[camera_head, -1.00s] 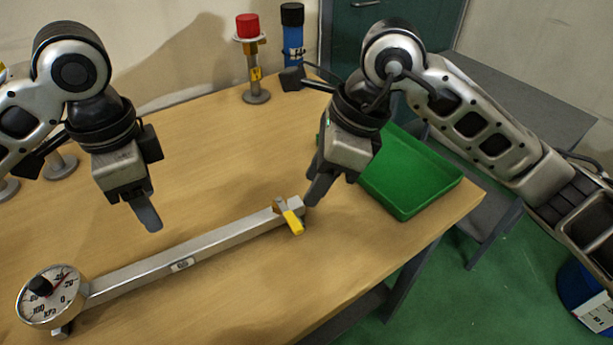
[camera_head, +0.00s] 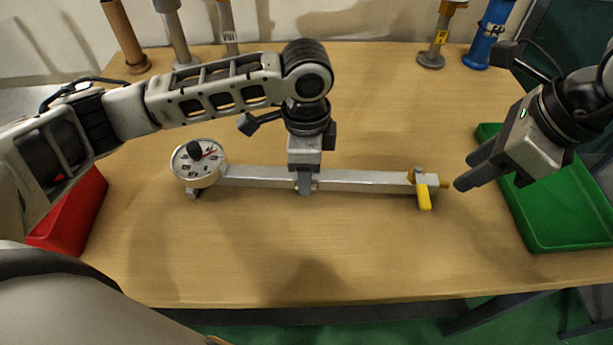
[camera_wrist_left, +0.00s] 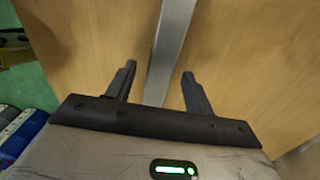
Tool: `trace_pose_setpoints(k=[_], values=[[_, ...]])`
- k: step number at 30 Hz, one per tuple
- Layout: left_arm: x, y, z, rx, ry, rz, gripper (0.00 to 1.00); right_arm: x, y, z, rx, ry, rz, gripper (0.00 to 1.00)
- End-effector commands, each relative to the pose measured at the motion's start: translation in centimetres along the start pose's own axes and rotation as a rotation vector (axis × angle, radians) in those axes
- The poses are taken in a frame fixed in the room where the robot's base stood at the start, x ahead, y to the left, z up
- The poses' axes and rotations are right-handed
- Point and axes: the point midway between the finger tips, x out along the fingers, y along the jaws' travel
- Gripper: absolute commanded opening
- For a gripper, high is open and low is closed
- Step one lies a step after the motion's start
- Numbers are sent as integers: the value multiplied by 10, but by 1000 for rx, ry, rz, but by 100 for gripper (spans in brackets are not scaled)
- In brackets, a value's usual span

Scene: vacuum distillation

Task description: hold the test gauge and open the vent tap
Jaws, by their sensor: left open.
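The test gauge is a round white dial (camera_head: 198,163) at the left end of a long grey metal bar (camera_head: 360,181) lying across the table. The vent tap, with a yellow lever (camera_head: 424,197), is at the bar's right end, the lever pointing towards the table's front edge. My left gripper (camera_head: 304,185) is over the middle of the bar. In the left wrist view, its fingers (camera_wrist_left: 158,69) are open, with the bar (camera_wrist_left: 172,45) running between them, apart from both. My right gripper (camera_head: 466,172) is just right of the tap, fingers apart and empty.
A green tray (camera_head: 535,238) stands at the right, partly under my right gripper. A red bin (camera_head: 78,217) is at the left, partly behind my left arm. Several posts, including a blue one (camera_head: 487,38), stand along the back. The table front is clear.

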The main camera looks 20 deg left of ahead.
Motion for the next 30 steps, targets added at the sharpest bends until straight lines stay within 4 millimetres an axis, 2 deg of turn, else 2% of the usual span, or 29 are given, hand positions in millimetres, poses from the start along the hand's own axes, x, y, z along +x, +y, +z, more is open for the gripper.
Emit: trace_pose_setpoints(k=[3, 9, 19, 20, 25, 27, 28, 30], values=[[19, 0, 0, 0, -1, 2, 53, 0, 0, 0, 0, 0, 0, 36], [35, 0, 0, 0, 0, 0, 53, 0, 0, 0, 0, 0, 0, 36], [38, 0, 0, 1, 1, -1, 53, 0, 0, 0, 0, 0, 0, 36], [38, 0, 0, 1, 1, -1, 47, 0, 0, 0, 0, 0, 0, 36], [38, 0, 0, 1, 1, -1, 0, 0, 0, 0, 0, 0, 0, 36], [38, 0, 0, 1, 1, -1, 0, 0, 0, 0, 0, 0, 0, 36], [38, 0, 0, 1, 1, -1, 19, 0, 0, 0, 0, 0, 0, 36], [38, 0, 0, 1, 1, -1, 0, 0, 0, 0, 0, 0, 0, 36]])
